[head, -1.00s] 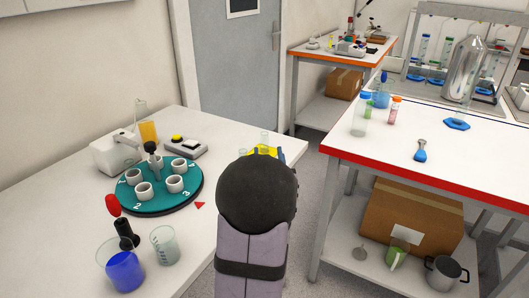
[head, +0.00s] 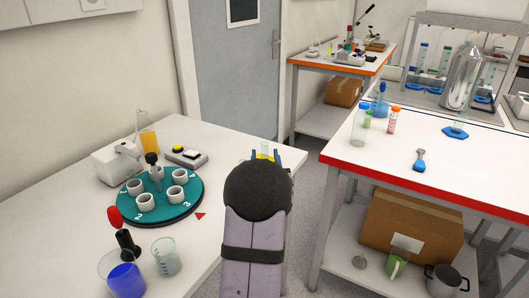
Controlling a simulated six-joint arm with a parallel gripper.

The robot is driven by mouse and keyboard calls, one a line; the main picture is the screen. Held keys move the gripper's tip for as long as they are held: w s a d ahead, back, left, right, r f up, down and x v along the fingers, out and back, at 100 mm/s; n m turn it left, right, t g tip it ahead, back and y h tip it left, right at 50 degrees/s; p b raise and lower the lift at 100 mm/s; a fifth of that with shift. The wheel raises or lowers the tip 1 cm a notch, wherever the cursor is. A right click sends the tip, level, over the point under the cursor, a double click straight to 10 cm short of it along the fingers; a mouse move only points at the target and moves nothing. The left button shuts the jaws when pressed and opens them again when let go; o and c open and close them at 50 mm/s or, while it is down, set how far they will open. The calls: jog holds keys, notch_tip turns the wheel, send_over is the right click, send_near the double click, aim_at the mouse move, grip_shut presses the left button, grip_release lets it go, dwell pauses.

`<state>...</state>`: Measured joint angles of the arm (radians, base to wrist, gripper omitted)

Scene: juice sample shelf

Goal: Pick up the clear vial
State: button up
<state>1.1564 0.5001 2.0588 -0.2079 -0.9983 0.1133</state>
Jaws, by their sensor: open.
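A small clear vial (head: 265,147) shows just past the rounded dark joint of my arm, near the right edge of the left white table. A yellow patch (head: 264,156) is right below it; I cannot tell whether it is a holder or contents. My gripper (head: 266,157) is mostly hidden behind my arm. Its blue fingertips stand apart on the left and right of the vial as seen here. The gripper is open. The vial's lower part is hidden, and I cannot tell whether the fingers touch it.
A teal turntable (head: 160,209) with white cups, a beaker of blue liquid (head: 125,278), a clear beaker (head: 166,258) and a button box (head: 187,157) stand on the left table. A red-edged table (head: 440,180) with bottles is to the right, across a floor gap.

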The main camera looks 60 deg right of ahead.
jog(key=shift+w+d, duration=0.4)
jog(key=shift+d, duration=0.15)
grip_shut()
jog(key=shift+r, duration=0.1)
notch_tip(320, 180, up, 25)
jog(key=p, duration=1.5)
